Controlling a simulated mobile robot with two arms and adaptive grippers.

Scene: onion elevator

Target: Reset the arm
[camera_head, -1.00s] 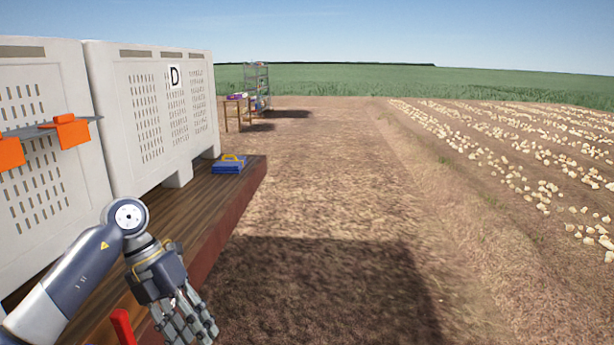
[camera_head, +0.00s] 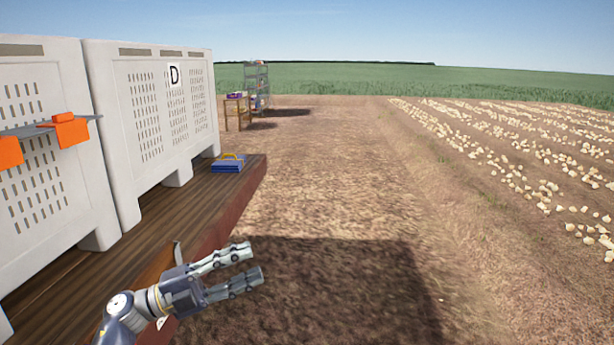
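My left gripper (camera_head: 252,267) is at the lower left of the head view, in front of the edge of the wooden platform. Its fingers point right, over the shadowed ground. The fingers are spread apart with a gap between them, and nothing is held. The arm enters from the bottom left, and only its wrist end shows. My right gripper is not in the head view.
White perforated bins, one marked D (camera_head: 160,110), stand on the wooden platform (camera_head: 205,207). A blue case (camera_head: 228,165) lies near its far end. Orange clips (camera_head: 70,131) are on the near bin. A table and a shelf (camera_head: 257,85) stand farther back. Open ground is at right.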

